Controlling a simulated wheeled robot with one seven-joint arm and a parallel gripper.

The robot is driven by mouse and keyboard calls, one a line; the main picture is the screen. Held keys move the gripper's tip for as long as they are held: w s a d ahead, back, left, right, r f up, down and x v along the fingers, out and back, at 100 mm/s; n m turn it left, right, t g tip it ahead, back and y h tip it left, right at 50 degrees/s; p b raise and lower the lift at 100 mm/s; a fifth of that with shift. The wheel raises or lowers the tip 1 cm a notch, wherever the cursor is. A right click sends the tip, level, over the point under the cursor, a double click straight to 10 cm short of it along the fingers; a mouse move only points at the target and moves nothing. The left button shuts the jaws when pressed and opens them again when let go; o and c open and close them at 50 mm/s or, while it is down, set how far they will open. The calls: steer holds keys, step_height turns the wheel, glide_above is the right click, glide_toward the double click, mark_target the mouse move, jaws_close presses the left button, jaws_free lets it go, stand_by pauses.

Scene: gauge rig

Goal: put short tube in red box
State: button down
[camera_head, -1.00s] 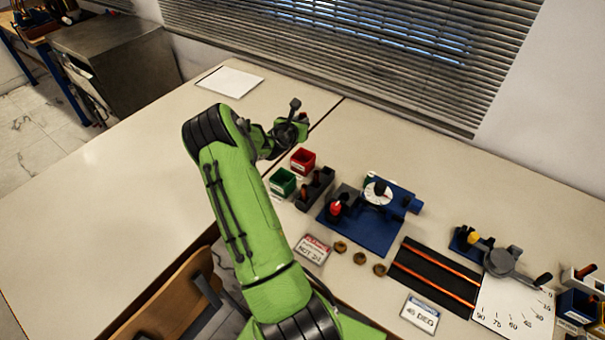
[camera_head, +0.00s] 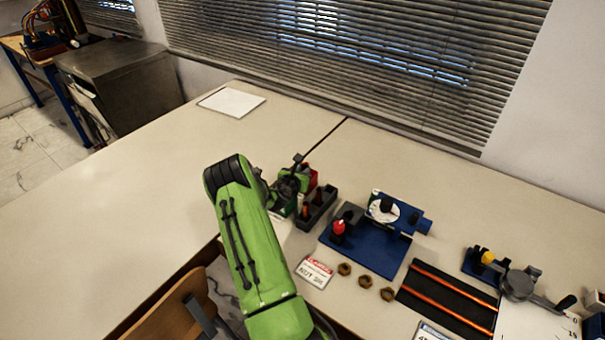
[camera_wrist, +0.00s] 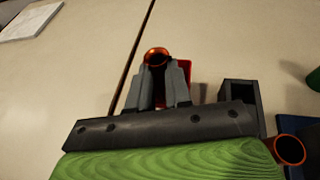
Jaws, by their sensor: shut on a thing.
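My gripper (camera_wrist: 158,85) is shut on a short copper tube (camera_wrist: 156,56), whose open end shows between the fingertips in the wrist view. The red box (camera_wrist: 188,68) shows just behind and to the right of the fingers, mostly hidden by them. In the head view the red box (camera_head: 313,173) is partly covered by my gripper (camera_head: 290,184), which is close to it. I cannot tell whether the tube is over the box opening or beside it. The tube cannot be made out in the head view.
The green box is mostly hidden by my gripper. A dark holder (camera_head: 318,208) with copper tubes stands to the right. A blue gauge fixture (camera_head: 365,250), several brown nuts (camera_head: 366,282) and a sign card (camera_head: 313,272) lie further right and front.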

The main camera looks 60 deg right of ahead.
steer(key=c, duration=1.5)
jaws_free()
steer(key=shift+f, duration=0.1)
steer(key=o, duration=0.4)
steer(key=shift+o, duration=0.2)
